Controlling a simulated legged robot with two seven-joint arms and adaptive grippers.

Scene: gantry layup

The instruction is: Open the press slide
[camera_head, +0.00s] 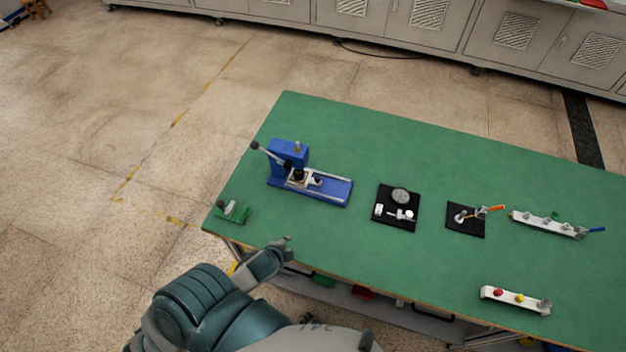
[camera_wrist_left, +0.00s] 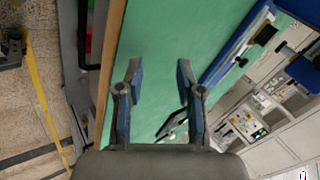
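The blue press (camera_head: 288,160) stands near the left end of the green table, with a dark-knobbed lever pointing up and left. Its blue slide base (camera_head: 335,190) with pale rails runs to the right, and a small carriage sits under the press head. My left gripper (camera_head: 286,246) is at the table's front edge, in front of the press and apart from it. In the left wrist view my left gripper (camera_wrist_left: 155,80) has its two fingers spread with nothing between them. Part of the blue press base (camera_wrist_left: 236,46) shows at the upper right there. My right gripper is not in view.
A green fixture (camera_head: 234,212) sits at the table's left corner. Black plates with a round dial (camera_head: 400,195) and an orange-handled clamp (camera_head: 482,213) lie to the right. A white button strip (camera_head: 515,300) is near the front. The green tabletop (camera_head: 390,265) is clear ahead of the dial plate.

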